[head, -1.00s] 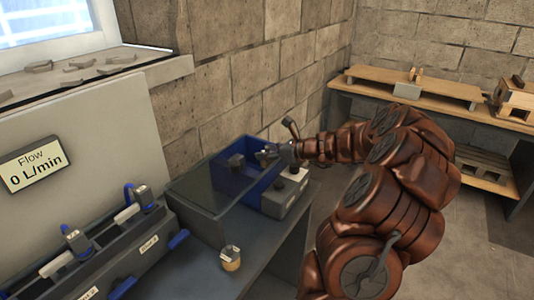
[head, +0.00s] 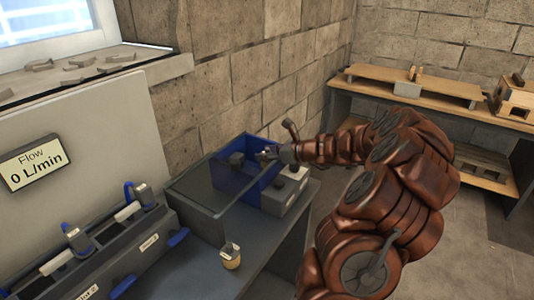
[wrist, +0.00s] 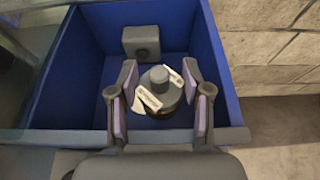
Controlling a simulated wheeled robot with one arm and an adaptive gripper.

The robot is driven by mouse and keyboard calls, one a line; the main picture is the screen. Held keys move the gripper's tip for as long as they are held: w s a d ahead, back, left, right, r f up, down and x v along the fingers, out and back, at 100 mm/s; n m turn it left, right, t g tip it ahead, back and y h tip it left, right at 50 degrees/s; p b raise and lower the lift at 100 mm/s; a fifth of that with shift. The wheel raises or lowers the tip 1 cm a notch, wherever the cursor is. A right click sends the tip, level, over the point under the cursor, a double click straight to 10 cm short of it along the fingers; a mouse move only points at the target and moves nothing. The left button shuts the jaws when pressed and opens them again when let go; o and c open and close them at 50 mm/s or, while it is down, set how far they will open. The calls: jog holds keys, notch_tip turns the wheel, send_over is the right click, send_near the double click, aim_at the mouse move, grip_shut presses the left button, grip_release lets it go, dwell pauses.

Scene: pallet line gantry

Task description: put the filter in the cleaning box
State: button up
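The cleaning box (head: 262,181) is an open-topped blue box on the bench, partly behind clear panels in the head view. It fills much of the wrist view (wrist: 70,85). A round dark grey piece with a knob and white labels, seemingly the filter (wrist: 160,82), is inside the box outline. My gripper (wrist: 158,95) is over the box with its fingers apart on either side of this piece. Gaps show between the pads and the piece. I cannot tell whether the piece rests on the floor. In the head view my gripper (head: 268,155) is small and partly hidden.
A small tan cylinder with a dark top (head: 231,257) stands on the bench (head: 190,270). A grey control unit (head: 286,190) adjoins the box. A rack with clamps and blue handles (head: 110,235) stands at the left, below a flow display (head: 33,165). A stone wall is close behind.

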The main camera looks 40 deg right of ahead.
jog(key=shift+o, duration=1.2)
jog(key=shift+a+f, duration=0.1)
jog(key=shift+f, duration=0.3)
jog(key=shift+r, duration=0.3)
jog(key=v, duration=0.8)
jog(key=r+v, duration=0.1)
jog(key=v, duration=0.3)
jog(key=shift+b, duration=0.4)
